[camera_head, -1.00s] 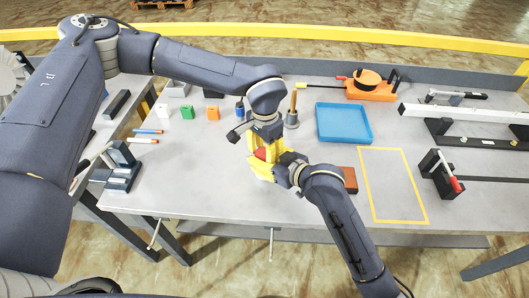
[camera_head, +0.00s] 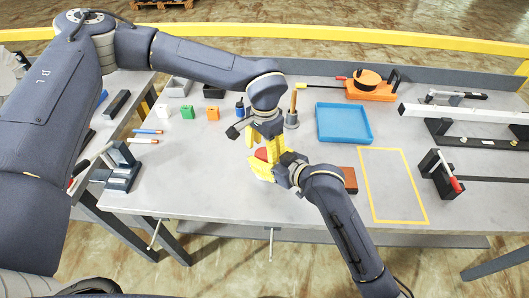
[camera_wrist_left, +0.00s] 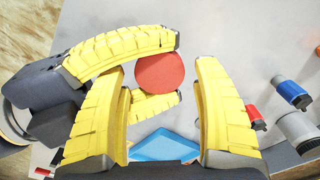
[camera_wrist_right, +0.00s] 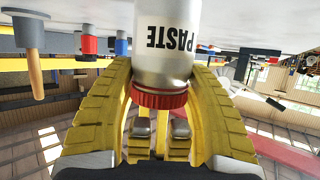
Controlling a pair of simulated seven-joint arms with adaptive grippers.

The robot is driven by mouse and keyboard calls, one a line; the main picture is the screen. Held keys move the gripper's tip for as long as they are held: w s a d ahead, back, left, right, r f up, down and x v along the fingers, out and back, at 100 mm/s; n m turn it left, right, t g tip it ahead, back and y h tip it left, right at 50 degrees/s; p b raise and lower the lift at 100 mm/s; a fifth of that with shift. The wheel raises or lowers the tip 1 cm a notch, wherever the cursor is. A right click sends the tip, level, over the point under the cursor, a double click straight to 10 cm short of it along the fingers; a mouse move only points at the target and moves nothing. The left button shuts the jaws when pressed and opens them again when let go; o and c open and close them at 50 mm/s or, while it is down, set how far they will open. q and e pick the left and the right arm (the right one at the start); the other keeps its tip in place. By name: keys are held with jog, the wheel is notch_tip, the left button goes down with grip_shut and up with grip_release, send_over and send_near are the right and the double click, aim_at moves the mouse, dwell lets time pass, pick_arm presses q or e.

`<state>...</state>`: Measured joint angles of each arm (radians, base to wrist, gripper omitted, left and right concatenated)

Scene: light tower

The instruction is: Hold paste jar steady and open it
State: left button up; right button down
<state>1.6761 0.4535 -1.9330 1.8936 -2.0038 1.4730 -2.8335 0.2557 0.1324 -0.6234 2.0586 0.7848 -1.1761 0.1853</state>
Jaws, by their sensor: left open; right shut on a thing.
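The paste jar (camera_wrist_right: 165,45) is white with PASTE lettering and stands on the table. Its red lid (camera_wrist_left: 160,72) is on top and also shows in the head view (camera_head: 262,154). My right gripper (camera_wrist_right: 163,75) is shut around the jar just below the lid, its fingers on either side. My left gripper (camera_wrist_left: 165,70) is open above the lid and points down at it. The left fingertips show apart from the lid in the right wrist view (camera_wrist_right: 161,128). In the head view the grippers hide most of the jar.
A blue tray (camera_head: 343,140), a brown block (camera_head: 349,180) and a yellow taped rectangle (camera_head: 393,218) lie to the right. Behind stand a holder with a wooden handle (camera_head: 292,112) and a blue bottle (camera_head: 240,107).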

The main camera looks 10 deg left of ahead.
pick_arm(q)
jog(key=shift+o, duration=0.4)
notch_tip(320, 180, up, 6)
jog(key=shift+r, duration=0.25)
jog(key=shift+f, duration=3.9)
jog(key=c, duration=1.3)
jog(key=o, duration=1.2)
jog(key=shift+r, duration=2.3)
pick_arm(e)
jog(key=shift+c, duration=2.4)
grip_release()
